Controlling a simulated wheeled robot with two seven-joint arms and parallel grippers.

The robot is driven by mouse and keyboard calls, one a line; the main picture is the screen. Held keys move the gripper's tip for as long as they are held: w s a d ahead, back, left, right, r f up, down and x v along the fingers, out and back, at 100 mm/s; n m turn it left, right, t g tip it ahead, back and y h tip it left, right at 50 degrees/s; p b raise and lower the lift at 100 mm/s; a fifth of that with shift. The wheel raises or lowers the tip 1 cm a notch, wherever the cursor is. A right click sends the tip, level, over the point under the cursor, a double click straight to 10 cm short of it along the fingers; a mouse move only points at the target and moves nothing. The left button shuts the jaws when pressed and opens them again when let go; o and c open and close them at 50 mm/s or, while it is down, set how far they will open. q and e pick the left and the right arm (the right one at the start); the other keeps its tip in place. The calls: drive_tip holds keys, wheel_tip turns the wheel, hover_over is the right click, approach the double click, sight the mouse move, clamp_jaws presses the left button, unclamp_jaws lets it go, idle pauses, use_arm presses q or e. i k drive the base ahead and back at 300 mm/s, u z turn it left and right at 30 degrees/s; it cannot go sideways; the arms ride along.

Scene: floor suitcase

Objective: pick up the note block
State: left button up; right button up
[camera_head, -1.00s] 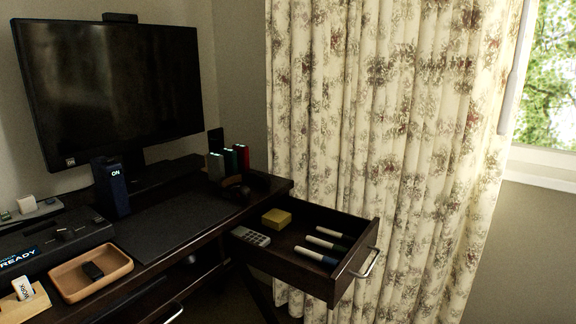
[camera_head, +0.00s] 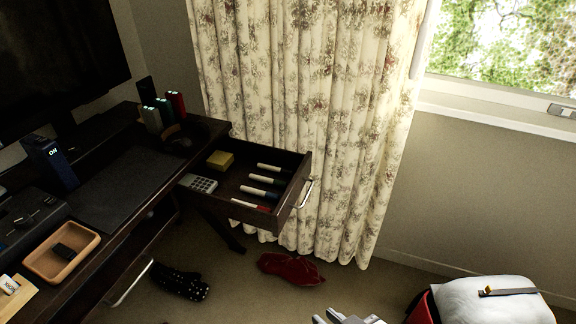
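The note block, a small yellow block (camera_head: 220,160), lies in the back left part of the open dark drawer (camera_head: 298,187). A grey calculator-like thing (camera_head: 199,183) lies near it at the drawer's left side, and several markers (camera_head: 264,180) lie to its right. My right gripper (camera_head: 345,318) shows only in part at the bottom edge, well below and right of the drawer and apart from the note block. My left gripper is out of view.
The dark desk (camera_head: 190,150) carries a monitor (camera_head: 60,60), a wooden tray (camera_head: 62,258) and small boxes. A red cloth-like item (camera_head: 290,268) and a dark spotted item (camera_head: 180,282) lie on the floor. A red and white suitcase (camera_head: 490,302) stands at bottom right.

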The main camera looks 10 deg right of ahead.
sight(220, 160)
drive_tip(key=k, duration=0.5)
drive_tip(key=z, duration=1.1)
drive_tip(key=i, duration=1)
drive_tip(key=u, duration=2.25)
drive_tip(key=i, duration=1)
drive_tip(key=z, duration=0.05)
